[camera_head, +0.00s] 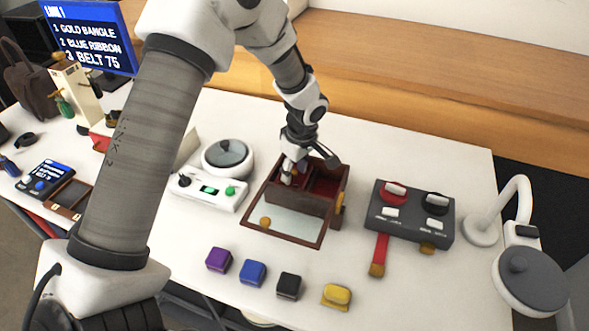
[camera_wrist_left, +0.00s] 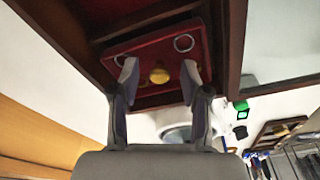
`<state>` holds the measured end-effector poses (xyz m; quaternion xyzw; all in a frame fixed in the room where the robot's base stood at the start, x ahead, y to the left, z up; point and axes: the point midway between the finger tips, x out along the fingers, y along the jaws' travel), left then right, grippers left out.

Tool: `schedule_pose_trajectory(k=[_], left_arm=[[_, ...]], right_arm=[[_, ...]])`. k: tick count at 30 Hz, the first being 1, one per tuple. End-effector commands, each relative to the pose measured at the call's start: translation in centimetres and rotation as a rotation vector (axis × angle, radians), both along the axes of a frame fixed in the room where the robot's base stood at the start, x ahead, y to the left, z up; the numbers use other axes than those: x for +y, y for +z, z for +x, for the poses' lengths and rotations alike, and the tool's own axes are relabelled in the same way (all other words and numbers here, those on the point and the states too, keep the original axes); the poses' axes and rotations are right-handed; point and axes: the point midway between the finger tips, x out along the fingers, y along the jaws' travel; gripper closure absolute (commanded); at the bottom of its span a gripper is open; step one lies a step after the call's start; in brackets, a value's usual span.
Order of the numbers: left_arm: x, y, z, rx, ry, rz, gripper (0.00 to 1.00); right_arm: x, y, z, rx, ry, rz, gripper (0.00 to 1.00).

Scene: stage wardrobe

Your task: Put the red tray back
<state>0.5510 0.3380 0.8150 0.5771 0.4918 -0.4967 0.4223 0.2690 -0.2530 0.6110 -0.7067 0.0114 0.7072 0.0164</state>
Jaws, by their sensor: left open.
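The red tray (camera_wrist_left: 150,47) shows in the left wrist view, with a yellow knob (camera_wrist_left: 160,73) and two silver rings on it. It is at the dark wooden box (camera_head: 345,183); I cannot tell whether it sits level or fully down. In the head view the box has a red lining (camera_head: 326,186), and my gripper hides part of the inside. My left gripper (camera_head: 290,176) is over the left part of the box. In the left wrist view its open fingers (camera_wrist_left: 158,80) stand on either side of the knob, with a gap to it.
The box's mirrored lid (camera_head: 287,222) lies open towards the front. A white scale (camera_head: 228,156) stands left, a dark switch box (camera_head: 410,213) right. Purple, blue, black and yellow blocks line the front. A lamp (camera_head: 482,230) stands at the right. A screen (camera_head: 90,40) shows a list.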

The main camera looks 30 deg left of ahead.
Motion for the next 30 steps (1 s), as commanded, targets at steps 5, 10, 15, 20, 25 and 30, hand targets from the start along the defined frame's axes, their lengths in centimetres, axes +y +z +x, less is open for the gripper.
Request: schedule_pose_trajectory(k=[5, 10, 15, 20, 25, 30], left_arm=[[-0.3, 3.0, 0.1, -0.005, -0.001, 0.001, 0.54], [-1.0, 7.7, 0.0, -0.006, -0.001, 0.002, 0.54], [-1.5, 11.3, -0.2, -0.003, 0.001, 0.001, 0.54], [-1.8, 12.7, -0.2, 0.0, 0.0, 0.001, 0.54], [-1.8, 12.7, -0.2, 0.0, 0.0, 0.001, 0.54], [-1.8, 12.7, -0.3, 0.0, 0.0, 0.001, 0.54]], right_arm=[[0.0, 0.7, 0.0, -0.001, 0.0, 0.0, 0.6], [0.0, 0.7, 0.0, 0.0, 0.0, 0.0, 0.6], [0.0, 0.7, 0.0, 0.0, 0.0, 0.0, 0.6], [0.0, 0.8, 0.0, 0.0, 0.0, 0.0, 0.6], [0.0, 0.8, 0.0, 0.0, 0.0, 0.0, 0.6], [0.0, 0.8, 0.0, -0.001, 0.0, 0.0, 0.6]])
